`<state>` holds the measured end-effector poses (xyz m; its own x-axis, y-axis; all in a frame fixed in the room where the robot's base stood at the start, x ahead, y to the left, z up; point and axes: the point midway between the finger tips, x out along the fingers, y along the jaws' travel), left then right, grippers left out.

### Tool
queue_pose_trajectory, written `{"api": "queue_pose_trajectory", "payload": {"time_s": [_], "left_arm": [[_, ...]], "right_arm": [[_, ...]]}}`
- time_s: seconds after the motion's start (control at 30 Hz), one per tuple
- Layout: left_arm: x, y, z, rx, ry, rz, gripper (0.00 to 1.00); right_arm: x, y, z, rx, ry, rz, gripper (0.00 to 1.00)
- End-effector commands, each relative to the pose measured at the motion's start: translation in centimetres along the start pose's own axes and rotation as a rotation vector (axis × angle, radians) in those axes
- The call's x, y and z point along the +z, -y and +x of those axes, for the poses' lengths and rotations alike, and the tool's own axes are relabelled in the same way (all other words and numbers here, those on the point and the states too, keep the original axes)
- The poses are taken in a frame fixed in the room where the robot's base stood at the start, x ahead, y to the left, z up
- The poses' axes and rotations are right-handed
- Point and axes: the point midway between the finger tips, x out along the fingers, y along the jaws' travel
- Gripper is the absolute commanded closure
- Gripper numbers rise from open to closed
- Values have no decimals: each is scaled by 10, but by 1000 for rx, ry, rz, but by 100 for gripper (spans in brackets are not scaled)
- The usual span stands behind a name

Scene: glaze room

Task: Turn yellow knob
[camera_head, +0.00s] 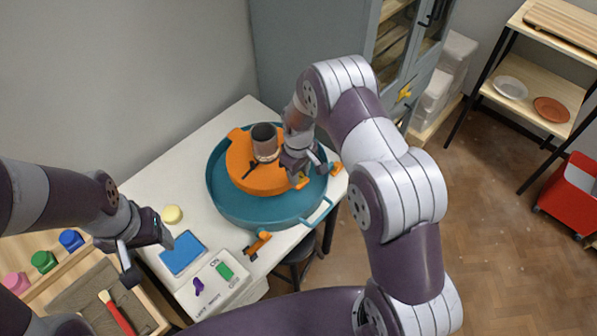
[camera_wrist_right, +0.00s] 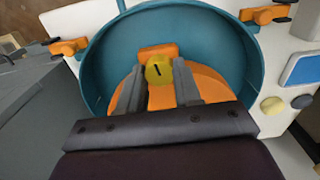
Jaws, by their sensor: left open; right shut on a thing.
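The yellow knob (camera_wrist_right: 160,68) with a dark mark on its face shows in the right wrist view. It sits in front of an orange block (camera_wrist_right: 158,50) over the orange wheel disc (camera_wrist_right: 208,84). My right gripper (camera_wrist_right: 160,78) is shut on the knob, one finger on each side. In the head view my right gripper (camera_head: 300,177) reaches down over the right side of the orange disc (camera_head: 255,178), inside the teal basin (camera_head: 265,212); the knob is hidden there. My left gripper (camera_head: 146,254) is open and empty over the table's left side, near the blue pad.
A dark cup (camera_head: 264,138) stands on the disc. Orange clamps (camera_head: 258,244) sit at the basin's edge. A grey cabinet (camera_head: 310,40) stands behind.

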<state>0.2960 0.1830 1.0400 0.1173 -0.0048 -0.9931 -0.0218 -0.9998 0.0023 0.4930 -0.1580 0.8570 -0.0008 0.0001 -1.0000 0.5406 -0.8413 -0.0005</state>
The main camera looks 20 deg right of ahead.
Motion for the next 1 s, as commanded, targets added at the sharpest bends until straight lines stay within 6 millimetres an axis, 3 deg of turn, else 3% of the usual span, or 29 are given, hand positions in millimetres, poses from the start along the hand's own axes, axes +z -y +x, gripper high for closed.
{"api": "queue_pose_trajectory", "payload": {"time_s": [0.43,0.47,0.5,0.53,0.83,1.0], "left_arm": [[0,0,0,0,0,0,32],[0,0,0,0,0,0,32],[0,0,0,0,0,0,32],[0,0,0,0,0,0,32],[0,0,1,0,0,0,32],[1,0,7,0,0,0,32]], "right_arm": [[-1,0,-1,1,-2,-9,97],[-1,0,-1,1,-2,-9,57],[-1,0,-1,1,-2,-9,44],[0,0,-1,1,-1,-8,41],[-1,0,-3,1,-2,-8,41],[-2,-1,-34,3,-6,-8,41]]}}
